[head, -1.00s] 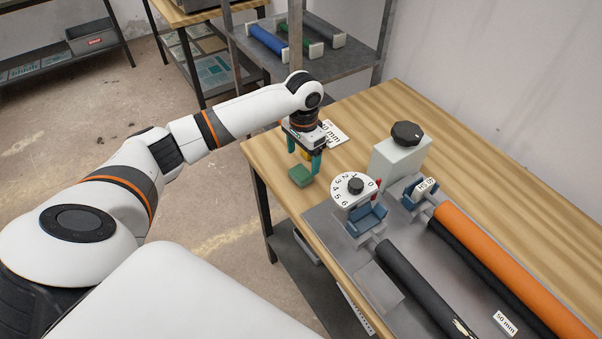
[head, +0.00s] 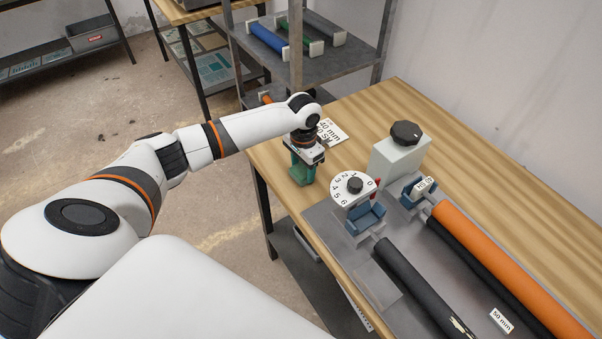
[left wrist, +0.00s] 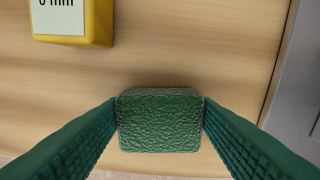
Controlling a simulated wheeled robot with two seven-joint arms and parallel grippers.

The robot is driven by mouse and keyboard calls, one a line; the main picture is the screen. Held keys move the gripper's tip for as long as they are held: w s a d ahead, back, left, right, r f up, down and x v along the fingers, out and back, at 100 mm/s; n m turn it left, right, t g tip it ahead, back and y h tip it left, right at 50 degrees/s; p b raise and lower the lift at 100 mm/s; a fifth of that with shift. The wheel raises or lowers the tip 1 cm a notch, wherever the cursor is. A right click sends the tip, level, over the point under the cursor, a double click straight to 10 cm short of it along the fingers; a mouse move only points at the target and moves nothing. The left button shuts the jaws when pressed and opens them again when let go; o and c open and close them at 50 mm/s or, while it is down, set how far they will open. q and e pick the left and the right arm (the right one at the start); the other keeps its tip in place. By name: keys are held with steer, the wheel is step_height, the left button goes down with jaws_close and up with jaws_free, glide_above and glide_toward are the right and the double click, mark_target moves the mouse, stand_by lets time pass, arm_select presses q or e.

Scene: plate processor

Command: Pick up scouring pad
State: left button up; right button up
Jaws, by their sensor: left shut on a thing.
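The scouring pad (head: 301,179) is a small green block with a rough top, at the left edge area of the wooden table. In the left wrist view the pad (left wrist: 160,120) sits between the two green ribbed fingers, which touch its left and right sides. My left gripper (head: 303,172) points down and is shut on the pad; its fingers partly hide the pad in the head view. I cannot tell whether the pad is clear of the table. My right gripper is not in view.
A yellow block with a label (left wrist: 72,20) lies close by on the wooden table (head: 360,110). To the right stand a numbered dial (head: 353,187), a grey box with a black knob (head: 400,155), and an orange roller (head: 500,255). A metal shelf (head: 340,65) stands behind.

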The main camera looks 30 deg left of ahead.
mark_target(303, 169)
arm_select(q)
step_height(303, 169, up, 10)
steer(key=b, duration=0.1)
stand_by(0.5)
